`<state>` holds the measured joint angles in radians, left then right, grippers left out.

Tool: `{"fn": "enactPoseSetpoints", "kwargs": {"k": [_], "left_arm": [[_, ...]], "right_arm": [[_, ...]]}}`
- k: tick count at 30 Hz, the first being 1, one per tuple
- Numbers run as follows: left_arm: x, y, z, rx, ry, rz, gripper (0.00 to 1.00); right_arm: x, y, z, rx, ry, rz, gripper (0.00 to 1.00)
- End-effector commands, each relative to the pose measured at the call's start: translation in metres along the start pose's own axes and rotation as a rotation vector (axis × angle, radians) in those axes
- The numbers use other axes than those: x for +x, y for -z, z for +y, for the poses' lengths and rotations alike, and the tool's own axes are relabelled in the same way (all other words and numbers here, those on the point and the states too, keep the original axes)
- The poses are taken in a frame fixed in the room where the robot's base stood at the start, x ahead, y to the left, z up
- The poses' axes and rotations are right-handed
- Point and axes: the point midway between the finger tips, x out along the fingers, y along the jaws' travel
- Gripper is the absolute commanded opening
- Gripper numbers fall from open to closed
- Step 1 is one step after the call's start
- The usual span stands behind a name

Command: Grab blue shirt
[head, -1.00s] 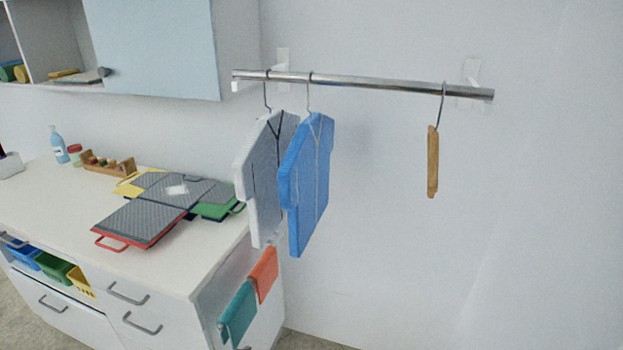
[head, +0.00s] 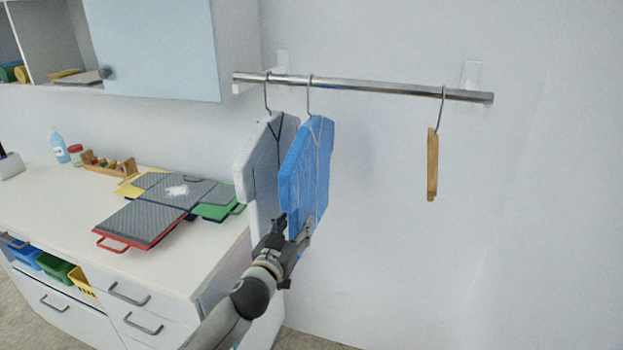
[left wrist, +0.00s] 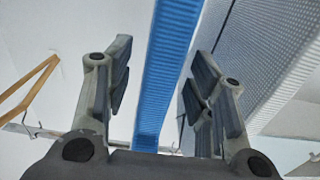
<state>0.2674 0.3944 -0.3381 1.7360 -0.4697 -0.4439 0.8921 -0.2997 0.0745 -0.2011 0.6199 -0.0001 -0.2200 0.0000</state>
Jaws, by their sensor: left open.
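The blue shirt (head: 308,165) hangs from the metal rail on a wire hanger, to the right of a white-grey shirt. My left gripper (head: 292,228) is at the lower part of the blue shirt in the head view and hides its bottom edge. In the left wrist view, the blue shirt (left wrist: 168,62) runs edge-on between the two open fingers of the gripper (left wrist: 160,85). I see a gap on each side of it. My right gripper is not in view.
The white-grey shirt (head: 257,175) hangs close on the left, just beyond one finger in the wrist view. The rail (head: 380,87) also holds a bare wooden hanger (head: 432,165). A counter (head: 60,215) with folded items stands at left.

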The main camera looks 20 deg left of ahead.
Motion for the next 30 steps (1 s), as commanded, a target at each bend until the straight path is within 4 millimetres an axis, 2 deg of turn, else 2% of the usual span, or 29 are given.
{"fn": "enactPoseSetpoints", "kwargs": {"k": [8,15,21,30], "left_arm": [[0.015,0.001,0.000,0.000,0.000,-0.001,0.50],[0.042,0.006,0.001,0.000,0.001,-0.002,0.50],[0.059,0.003,0.001,0.001,0.001,-0.002,0.50],[0.063,0.002,0.001,0.000,0.000,-0.001,0.50]], "right_arm": [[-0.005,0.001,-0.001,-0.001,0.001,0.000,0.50],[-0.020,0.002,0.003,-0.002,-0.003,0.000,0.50],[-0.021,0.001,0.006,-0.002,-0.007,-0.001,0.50],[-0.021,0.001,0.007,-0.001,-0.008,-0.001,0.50]]}}
